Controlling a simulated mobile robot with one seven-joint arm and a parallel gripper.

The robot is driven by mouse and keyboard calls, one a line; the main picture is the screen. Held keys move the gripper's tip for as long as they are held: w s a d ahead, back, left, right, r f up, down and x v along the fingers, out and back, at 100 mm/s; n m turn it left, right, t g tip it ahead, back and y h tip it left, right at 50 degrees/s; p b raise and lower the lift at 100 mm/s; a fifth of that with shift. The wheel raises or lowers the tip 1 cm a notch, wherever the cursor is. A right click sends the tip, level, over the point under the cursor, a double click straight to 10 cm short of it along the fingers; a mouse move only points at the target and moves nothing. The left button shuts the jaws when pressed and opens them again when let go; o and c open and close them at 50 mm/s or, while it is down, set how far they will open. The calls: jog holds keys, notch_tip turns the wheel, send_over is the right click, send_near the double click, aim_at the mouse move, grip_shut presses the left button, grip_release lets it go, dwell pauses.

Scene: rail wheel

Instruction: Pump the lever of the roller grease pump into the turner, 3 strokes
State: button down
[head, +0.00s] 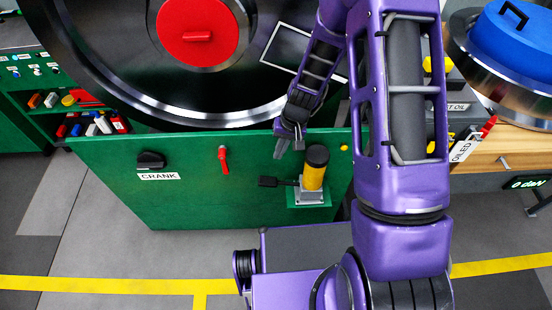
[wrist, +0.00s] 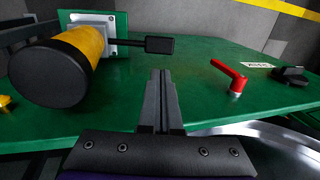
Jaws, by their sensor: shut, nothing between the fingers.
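The roller grease pump (head: 313,172) is a yellow cylinder with a black cap on a grey base, fixed to a green plate on the front of the green panel. Its lever (head: 275,182) sticks out to the left and ends in a black paddle. In the wrist view the pump (wrist: 88,42) is at upper left and the lever's black paddle (wrist: 160,45) points right. My gripper (head: 288,150) is just above and left of the pump, apart from the lever. In the wrist view my gripper's fingers (wrist: 158,75) are together and empty, pointing toward the paddle.
The turner's green panel (head: 190,205) carries a red handle (head: 223,158) and a black crank knob (head: 151,159) left of the pump. A large steel wheel with a red hub (head: 200,35) stands behind it. Open floor lies in front at left.

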aim_at(265, 180)
jog(key=b+x, duration=0.1)
jog(key=x, duration=1.1)
jog(key=shift+f, duration=0.2)
jog(key=shift+a, duration=0.1)
jog(key=shift+a+f+h, duration=0.4)
jog(key=shift+f+h, duration=0.3)
jog(key=shift+f, duration=0.1)
jog(key=f+b, duration=0.3)
jog(key=shift+w+a, duration=0.1)
jog(key=shift+a, duration=0.3)
jog(key=shift+a+f, duration=0.1)
notch_tip(265, 180, up, 15)
jog(key=a+p, duration=0.1)
jog(key=p, duration=0.2)
jog(key=shift+p, duration=0.3)
